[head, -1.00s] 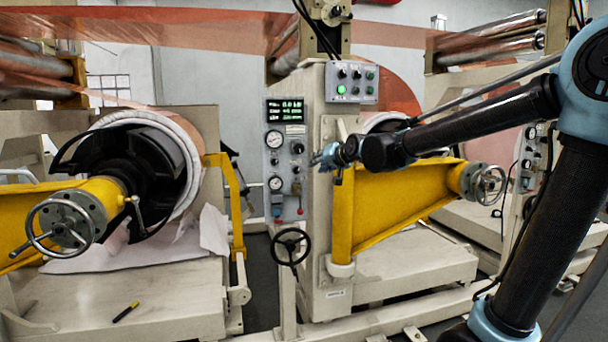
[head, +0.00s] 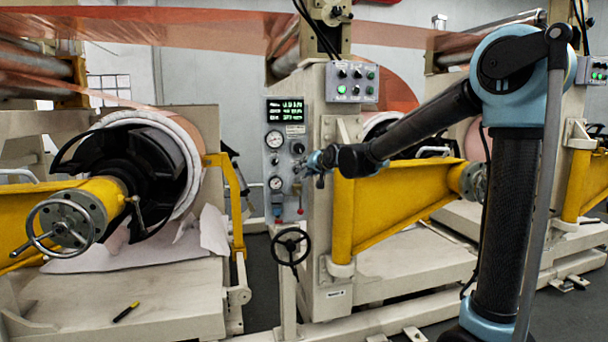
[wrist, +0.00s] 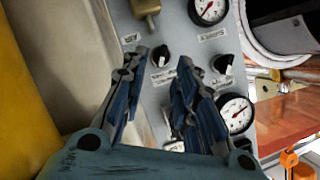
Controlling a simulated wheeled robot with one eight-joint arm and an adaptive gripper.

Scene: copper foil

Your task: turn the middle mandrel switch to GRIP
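The grey control panel (head: 287,190) on the middle machine carries gauges, knobs and a green display. In the wrist view, two black rotary switches with white pointer marks show: one switch (wrist: 160,56) between my fingertips in the picture, another switch (wrist: 222,64) to the right of them. Their labels are too small to read, so I cannot tell which is the mandrel switch. My gripper (head: 312,166) is at the panel's right side; in the wrist view my gripper (wrist: 163,58) has its blue-black fingers apart, with nothing held. Whether the fingertips touch the switch is unclear.
Pressure gauges (wrist: 236,112) and a brass fitting (wrist: 146,10) sit close around the switches. A yellow arm (head: 395,205) stands right of the panel, below my forearm. A handwheel (head: 290,247) is below the panel. A black roll core (head: 125,165) is at left.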

